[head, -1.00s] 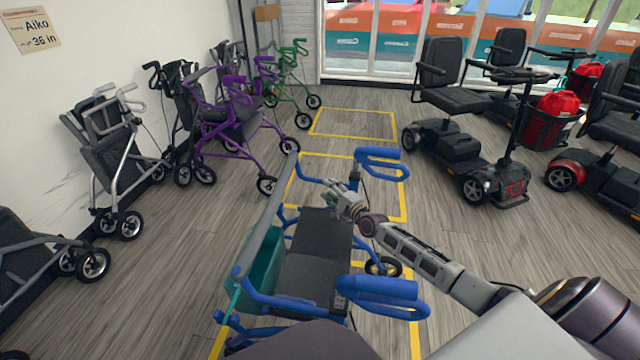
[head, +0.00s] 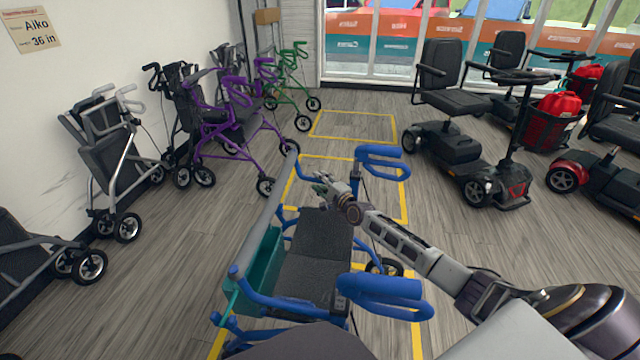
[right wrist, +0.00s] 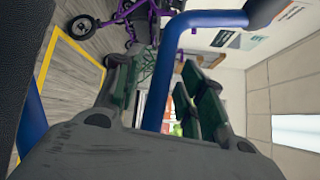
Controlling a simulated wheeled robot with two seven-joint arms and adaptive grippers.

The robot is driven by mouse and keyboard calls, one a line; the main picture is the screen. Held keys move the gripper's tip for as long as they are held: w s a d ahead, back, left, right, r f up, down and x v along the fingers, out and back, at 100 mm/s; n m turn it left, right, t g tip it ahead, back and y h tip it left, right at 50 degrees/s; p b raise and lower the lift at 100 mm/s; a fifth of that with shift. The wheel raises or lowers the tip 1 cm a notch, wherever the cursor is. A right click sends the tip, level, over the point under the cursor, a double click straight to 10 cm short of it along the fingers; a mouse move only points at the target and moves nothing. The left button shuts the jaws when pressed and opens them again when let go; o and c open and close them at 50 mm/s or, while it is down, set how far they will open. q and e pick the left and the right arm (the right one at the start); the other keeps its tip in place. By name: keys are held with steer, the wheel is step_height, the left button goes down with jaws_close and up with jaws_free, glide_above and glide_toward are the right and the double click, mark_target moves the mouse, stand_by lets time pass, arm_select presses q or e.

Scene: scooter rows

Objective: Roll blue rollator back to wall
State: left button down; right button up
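The blue rollator (head: 325,250) stands upright in the foreground over yellow floor lines, with a black seat, a teal bag on its left and blue handles on its right. My right gripper (head: 323,186) is above the far end of the seat, near the rollator's far-side blue frame. In the right wrist view its fingers (right wrist: 165,85) are spread apart. A blue tube of the rollator (right wrist: 160,92) shows in the gap between them; I cannot tell whether they touch it. My left gripper is not in view.
The wall (head: 90,60) is on the left, with a purple rollator (head: 235,120), a silver rollator (head: 115,160) and others along it. Scooters (head: 450,150) stand on the right. The floor between the blue rollator and the wall row (head: 190,240) is clear.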

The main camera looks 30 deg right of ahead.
steer(key=shift+w, duration=0.25)
jaws_close()
stand_by(0.3)
